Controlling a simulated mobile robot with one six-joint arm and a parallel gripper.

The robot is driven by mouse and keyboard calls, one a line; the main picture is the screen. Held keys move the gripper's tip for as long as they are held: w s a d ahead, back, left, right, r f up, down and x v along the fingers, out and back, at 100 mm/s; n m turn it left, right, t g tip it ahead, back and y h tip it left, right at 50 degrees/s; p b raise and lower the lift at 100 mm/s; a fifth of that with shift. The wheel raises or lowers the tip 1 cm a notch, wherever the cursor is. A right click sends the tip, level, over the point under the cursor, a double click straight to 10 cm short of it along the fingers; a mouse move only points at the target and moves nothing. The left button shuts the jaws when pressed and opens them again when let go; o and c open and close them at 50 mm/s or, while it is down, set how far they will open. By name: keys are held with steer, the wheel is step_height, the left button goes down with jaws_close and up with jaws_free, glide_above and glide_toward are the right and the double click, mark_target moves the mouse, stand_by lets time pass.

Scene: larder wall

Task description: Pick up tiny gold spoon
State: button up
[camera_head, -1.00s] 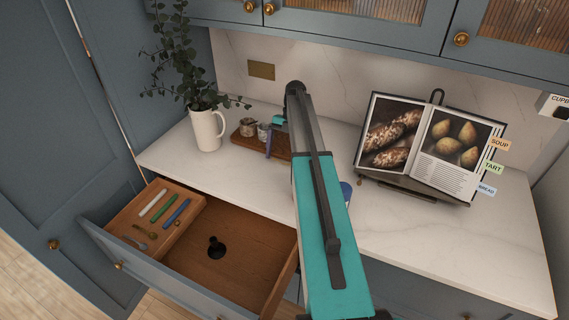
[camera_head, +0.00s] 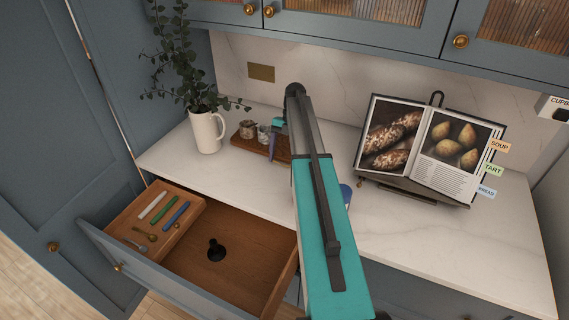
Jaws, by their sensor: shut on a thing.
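My gripper (camera_head: 272,147) points down at the small wooden tray (camera_head: 247,147) on the counter, at the tray's right side and beside the small jars (camera_head: 263,132). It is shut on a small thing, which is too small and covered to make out. A small olive-gold spoon (camera_head: 146,234) lies in the insert of the open drawer, well away from my gripper. A grey spoon (camera_head: 136,245) lies beside it. I cannot tell whether another gold spoon is at the jars.
A white jug with leafy stems (camera_head: 207,131) stands left of the tray. An open cookbook on a stand (camera_head: 430,145) is at the right. Cabinets hang above.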

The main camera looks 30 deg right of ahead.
steer(key=shift+r, duration=0.1)
step_height(320, 180, up, 10)
stand_by(0.9)
stand_by(0.7)
